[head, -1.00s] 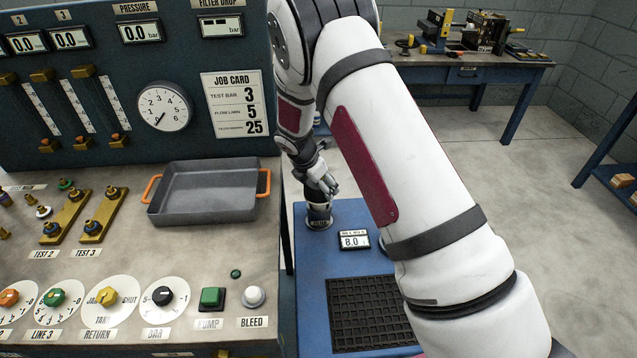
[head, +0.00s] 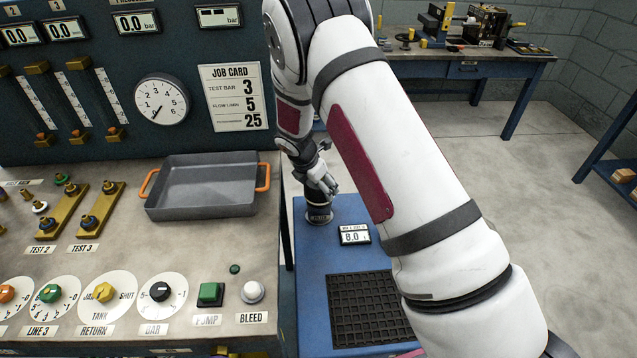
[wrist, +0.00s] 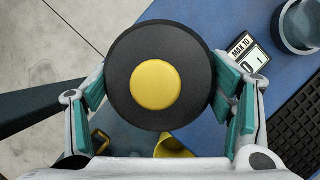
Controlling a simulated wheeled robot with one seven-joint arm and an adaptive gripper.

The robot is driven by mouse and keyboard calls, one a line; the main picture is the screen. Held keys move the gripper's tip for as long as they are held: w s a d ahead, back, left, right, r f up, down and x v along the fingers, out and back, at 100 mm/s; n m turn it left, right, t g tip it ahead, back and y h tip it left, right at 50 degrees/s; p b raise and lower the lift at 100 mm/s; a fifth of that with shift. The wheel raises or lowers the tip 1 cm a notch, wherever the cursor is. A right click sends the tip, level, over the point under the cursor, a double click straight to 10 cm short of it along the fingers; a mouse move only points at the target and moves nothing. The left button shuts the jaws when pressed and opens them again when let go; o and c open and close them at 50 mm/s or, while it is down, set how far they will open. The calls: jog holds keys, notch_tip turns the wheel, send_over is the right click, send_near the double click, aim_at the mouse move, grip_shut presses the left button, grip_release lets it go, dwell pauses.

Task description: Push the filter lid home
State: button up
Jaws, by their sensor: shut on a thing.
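A black round filter lid with a yellow centre (wrist: 156,85) fills the middle of the wrist view. My gripper (wrist: 165,98) is shut on it, with green-padded fingers on its left and right sides. In the head view, my gripper (head: 322,182) points down over the filter housing (head: 319,215), at the far left corner of the blue bench. The lid shows there only as a dark band (head: 318,196) under my fingers, directly at the housing's top. I cannot tell whether it is fully seated. In the wrist view the lid hides the housing.
A digital readout (head: 355,235) and a black grid mat (head: 372,309) lie near the housing on the blue bench (head: 308,290). A round grey vessel (wrist: 302,25) stands beyond the readout in the wrist view. The control panel with a grey tray (head: 205,190) is at left.

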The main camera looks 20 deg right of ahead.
jog(key=shift+f, duration=0.2)
jog(key=shift+f, duration=0.35)
jog(key=c, duration=0.5)
jog(key=shift+o, duration=0.2)
jog(key=shift+f+b, duration=0.4)
jog(key=shift+b, duration=0.05)
jog(key=shift+f, duration=0.2)
